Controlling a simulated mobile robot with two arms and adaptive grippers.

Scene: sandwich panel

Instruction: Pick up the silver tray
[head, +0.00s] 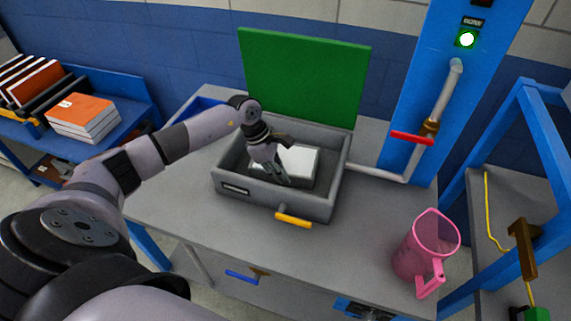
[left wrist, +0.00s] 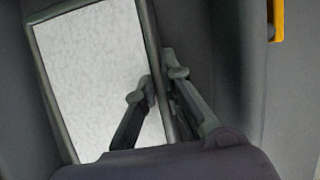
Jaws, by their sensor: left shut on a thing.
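The silver tray (head: 301,158) lies inside an open grey box (head: 331,206) on the grey table. It has a pale, shiny face and a darker rim. In the left wrist view the silver tray (left wrist: 92,75) fills the left part, slightly tilted. My left gripper (head: 279,180) reaches down into the box. In the left wrist view my left gripper (left wrist: 162,92) has one finger over the tray's face and one outside its rim, shut on the tray's edge. Whether the tray is clear of the box floor I cannot tell. My right gripper is out of view.
The box's green lid (head: 305,75) stands open behind, and a yellow latch (head: 294,220) sticks out in front. A pink jug (head: 427,247) stands at the table's right. A pipe with a red handle (head: 411,137) is on the blue post. Books (head: 82,117) lie on the left shelf.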

